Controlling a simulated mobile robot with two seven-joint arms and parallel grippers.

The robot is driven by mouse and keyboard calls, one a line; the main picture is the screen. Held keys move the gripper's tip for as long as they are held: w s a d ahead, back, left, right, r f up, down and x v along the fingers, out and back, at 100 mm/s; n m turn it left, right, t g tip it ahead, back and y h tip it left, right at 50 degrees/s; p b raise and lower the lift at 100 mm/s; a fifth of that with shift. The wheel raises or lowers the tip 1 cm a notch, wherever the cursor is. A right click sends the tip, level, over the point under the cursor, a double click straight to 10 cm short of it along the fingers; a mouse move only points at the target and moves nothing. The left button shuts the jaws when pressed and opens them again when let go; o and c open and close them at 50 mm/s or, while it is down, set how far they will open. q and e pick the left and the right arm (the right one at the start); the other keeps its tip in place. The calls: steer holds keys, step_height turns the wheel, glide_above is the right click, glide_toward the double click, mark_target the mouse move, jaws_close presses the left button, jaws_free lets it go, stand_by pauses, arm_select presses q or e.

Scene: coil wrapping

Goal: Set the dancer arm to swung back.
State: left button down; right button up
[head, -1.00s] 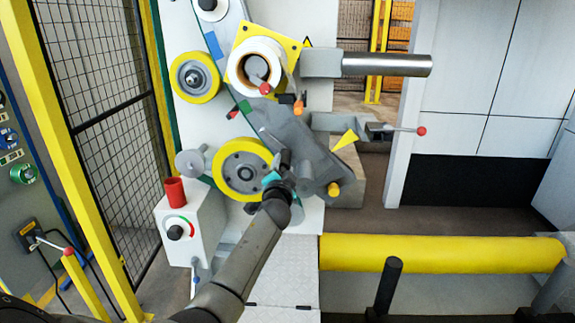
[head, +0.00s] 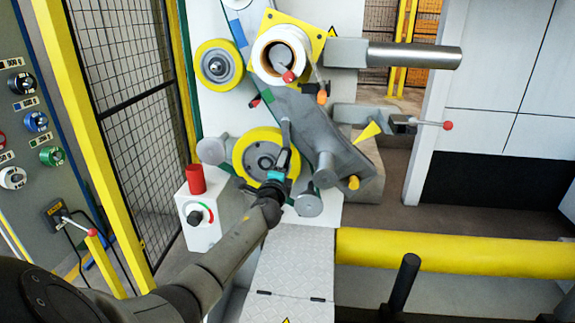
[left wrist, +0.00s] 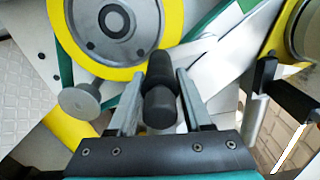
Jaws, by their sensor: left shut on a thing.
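My left gripper (head: 277,172) is in front of the machine, at the lower right of a large yellow-rimmed wheel (head: 240,158). In the left wrist view its two fingers (left wrist: 160,85) are shut on a black cylindrical handle (left wrist: 158,108). The wheel shows at the upper left there. A broad grey arm (head: 318,125) slants down to the right beside the gripper. I cannot tell for sure whether it is the dancer arm, or where the handle joins the mechanism. My right gripper is in neither view.
A white box (head: 207,222) with a red cup and a dial stands left of my forearm. A metal bar (head: 415,56) and a red-tipped lever (head: 447,125) project right. A yellow rail (head: 450,252) crosses below. A mesh fence (head: 125,120) is at left.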

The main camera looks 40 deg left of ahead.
arm_select(q)
steer(key=shift+s+a+f+m, duration=0.1)
steer(key=shift+s+a+m, duration=0.15)
steer(key=shift+m, duration=0.15)
steer(key=c, duration=0.6)
jaws_free()
steer(key=shift+a, duration=0.1)
steer(key=shift+s+d+p, duration=0.3)
steer(key=shift+s+d, duration=0.1)
steer(key=shift+s, duration=0.1)
steer(key=p+v, duration=0.1)
steer(key=v, duration=1.3)
steer(key=shift+p, duration=0.35)
